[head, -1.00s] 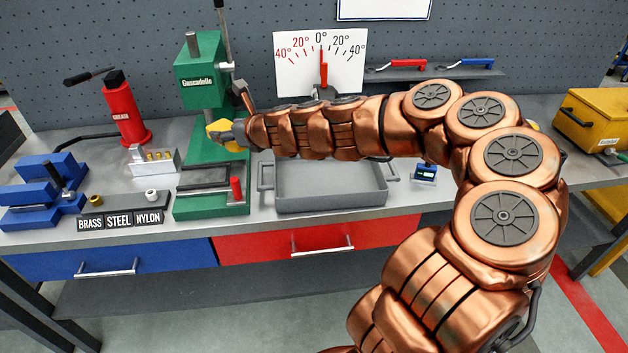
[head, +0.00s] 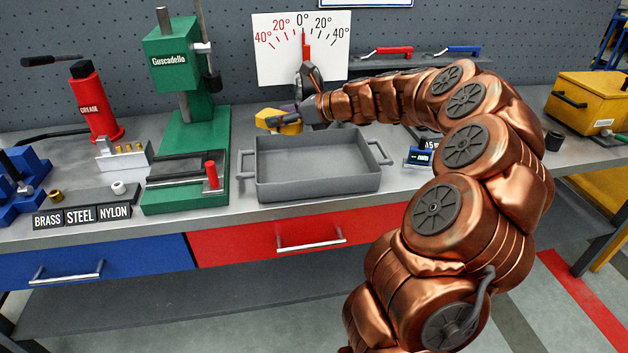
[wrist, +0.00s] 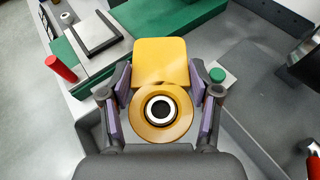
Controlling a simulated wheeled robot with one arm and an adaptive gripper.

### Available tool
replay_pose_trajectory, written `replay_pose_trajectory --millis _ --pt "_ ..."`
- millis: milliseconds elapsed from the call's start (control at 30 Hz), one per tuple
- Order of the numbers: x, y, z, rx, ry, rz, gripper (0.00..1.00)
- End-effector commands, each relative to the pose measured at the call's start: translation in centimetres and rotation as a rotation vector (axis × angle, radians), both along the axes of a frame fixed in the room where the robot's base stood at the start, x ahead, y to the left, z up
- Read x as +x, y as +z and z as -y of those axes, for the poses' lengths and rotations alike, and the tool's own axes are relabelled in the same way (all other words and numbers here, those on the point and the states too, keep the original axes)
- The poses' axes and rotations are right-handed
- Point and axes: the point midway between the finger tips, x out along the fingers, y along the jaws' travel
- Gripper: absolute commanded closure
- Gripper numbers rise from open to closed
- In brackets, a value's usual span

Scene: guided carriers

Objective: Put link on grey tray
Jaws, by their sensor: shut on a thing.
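The link is a yellow part with a round eye and a bushing in it; it shows large between the fingers in the wrist view (wrist: 160,62). My gripper (head: 292,117) is shut on the link (head: 270,119) and holds it in the air over the back left part of the grey tray. The grey tray (head: 318,185) stands on the bench with a handle at each end, and its inside looks empty.
The green press (head: 186,70) stands left of the tray, with its red-handled base (head: 211,175) close to the tray's left handle. A small blue gauge (head: 418,156) sits to the right. An angle dial (head: 300,50) stands behind. A yellow toolbox (head: 590,100) is at the far right.

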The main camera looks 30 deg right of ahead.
Motion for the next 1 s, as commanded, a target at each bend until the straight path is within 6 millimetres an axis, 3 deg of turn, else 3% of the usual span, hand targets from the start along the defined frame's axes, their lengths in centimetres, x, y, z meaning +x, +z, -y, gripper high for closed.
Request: replay_pose_trajectory --millis 33,233,667,1000 --pt "-0.4 -0.9 0.8 -0.003 0.014 0.002 1.0" --pt "-2.2 -1.6 2.5 -0.013 0.095 0.002 1.0" --pt "-4.6 -2.1 3.3 -0.026 0.209 -0.004 1.0" --pt "-4.6 -6.8 3.4 -0.024 0.209 -0.005 1.0"
